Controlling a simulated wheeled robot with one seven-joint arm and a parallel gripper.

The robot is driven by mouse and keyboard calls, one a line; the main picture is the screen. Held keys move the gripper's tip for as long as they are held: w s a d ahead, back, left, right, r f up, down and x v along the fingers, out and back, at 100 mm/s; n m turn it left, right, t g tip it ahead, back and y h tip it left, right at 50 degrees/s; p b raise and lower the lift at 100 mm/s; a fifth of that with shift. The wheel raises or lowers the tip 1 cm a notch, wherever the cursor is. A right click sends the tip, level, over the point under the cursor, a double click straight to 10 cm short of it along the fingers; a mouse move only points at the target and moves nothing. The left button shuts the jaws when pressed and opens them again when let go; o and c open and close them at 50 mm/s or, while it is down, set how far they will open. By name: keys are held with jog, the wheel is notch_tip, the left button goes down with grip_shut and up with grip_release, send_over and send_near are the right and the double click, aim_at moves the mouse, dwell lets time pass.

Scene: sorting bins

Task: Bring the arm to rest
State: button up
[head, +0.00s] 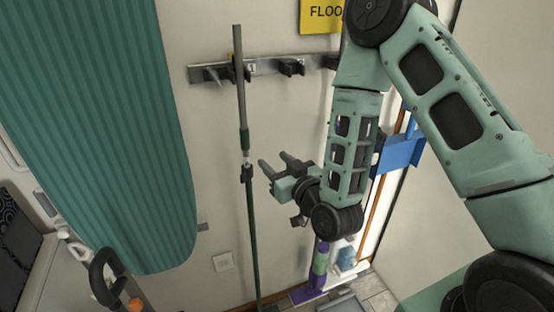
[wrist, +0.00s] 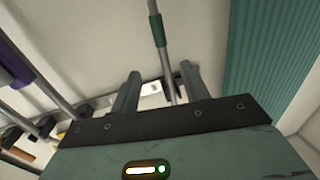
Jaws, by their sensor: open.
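My gripper (head: 274,166) is raised in front of the wall in the head view, with its two fingers pointing left toward a green and grey pole (head: 245,140). The fingers are apart, with nothing seen held between them. In the wrist view my gripper (wrist: 160,82) shows two spread fingers, and the pole (wrist: 158,35) shows beyond them. The pole stands upright in the head view, near a clip on the wall rail. I cannot tell the exact gap between fingers and pole.
A wall rail (head: 290,68) with clips runs behind my arm. A green ironing board (head: 110,120) stands at left. A blue item (head: 404,153) and a purple tool (head: 318,268) are near my arm at right. A yellow sign (head: 320,14) hangs above.

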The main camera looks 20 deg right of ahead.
dwell(0.3)
jog(key=s+a+f+n+g+y+b, duration=0.2)
jog(key=s+a+f+n+g+b, duration=0.2)
jog(key=s+a+f+g+b, duration=0.5)
jog(key=s+d+r+n+g+h+b, duration=0.1)
jog(key=s+g+h+b, duration=0.3)
jog(key=s, duration=1.6)
jog(key=d+g, duration=0.1)
jog(key=g, duration=0.3)
jog(key=shift+d+r+n+g+h, duration=0.15)
jog(key=shift+r+n+g+h, duration=0.15)
jog(key=shift+h, duration=0.1)
